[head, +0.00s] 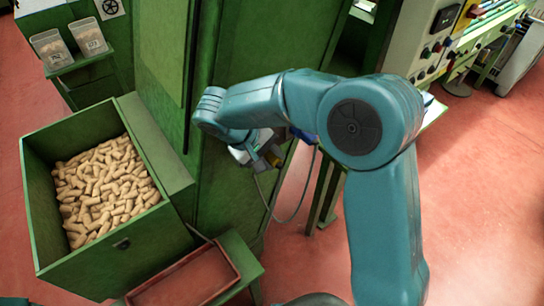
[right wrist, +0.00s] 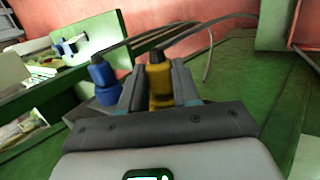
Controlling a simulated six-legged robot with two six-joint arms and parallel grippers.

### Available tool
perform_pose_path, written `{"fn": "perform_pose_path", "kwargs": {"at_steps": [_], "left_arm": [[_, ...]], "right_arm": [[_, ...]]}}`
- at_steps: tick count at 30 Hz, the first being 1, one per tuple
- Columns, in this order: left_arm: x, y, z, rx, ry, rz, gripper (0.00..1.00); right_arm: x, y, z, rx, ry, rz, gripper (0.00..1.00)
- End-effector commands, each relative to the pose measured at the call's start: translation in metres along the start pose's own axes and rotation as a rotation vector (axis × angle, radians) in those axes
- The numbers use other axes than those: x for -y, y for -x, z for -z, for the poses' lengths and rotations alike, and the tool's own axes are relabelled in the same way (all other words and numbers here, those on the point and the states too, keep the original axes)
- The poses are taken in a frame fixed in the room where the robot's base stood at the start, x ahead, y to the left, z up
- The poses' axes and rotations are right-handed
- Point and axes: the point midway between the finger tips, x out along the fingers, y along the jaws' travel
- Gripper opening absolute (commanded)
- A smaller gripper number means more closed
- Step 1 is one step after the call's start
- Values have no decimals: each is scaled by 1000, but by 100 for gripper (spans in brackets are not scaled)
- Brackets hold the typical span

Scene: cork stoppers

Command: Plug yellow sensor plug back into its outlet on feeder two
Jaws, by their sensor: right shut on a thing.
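My right gripper (head: 268,157) is at the side of the tall green cabinet, partly hidden by its own arm in the head view. In the right wrist view the right gripper (right wrist: 158,85) is shut on the yellow plug (right wrist: 160,92), which has a dark top and sits between both fingers. A small bit of yellow (head: 277,158) shows at the gripper in the head view. A blue plug (right wrist: 104,82) stands just left of the fingers. The outlet cannot be made out, and I cannot tell whether the yellow plug is in it. My left gripper is not in view.
A green bin (head: 85,262) full of corks stands left of the cabinet (head: 235,60). A reddish tray (head: 190,283) lies below it. A grey cable (head: 294,214) hangs in a loop under the gripper. A control panel (head: 425,55) with buttons is at upper right.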

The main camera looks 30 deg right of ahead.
Motion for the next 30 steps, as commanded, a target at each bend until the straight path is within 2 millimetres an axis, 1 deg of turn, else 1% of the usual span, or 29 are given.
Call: {"fn": "perform_pose_path", "kwargs": {"at_steps": [5, 6, 7, 8, 16, 20, 23, 30], "left_arm": [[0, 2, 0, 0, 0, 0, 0], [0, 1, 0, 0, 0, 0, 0], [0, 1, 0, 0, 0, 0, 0], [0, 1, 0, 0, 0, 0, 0], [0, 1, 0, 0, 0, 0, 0], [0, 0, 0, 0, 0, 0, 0], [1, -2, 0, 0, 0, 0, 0], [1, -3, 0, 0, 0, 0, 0]], "right_arm": [[0, 1, 3, 1, 0, 0, 0], [0, 0, 2, 1, 0, 0, 44], [0, 0, 2, 1, 0, 0, 54], [0, 0, 2, 1, 0, 0, 61], [0, 1, 2, 0, 0, 0, 61], [0, 9, 3, -1, -1, 0, 61], [1, 28, 3, -6, -2, 0, 61], [0, 93, 3, -6, -2, 1, 61]]}}
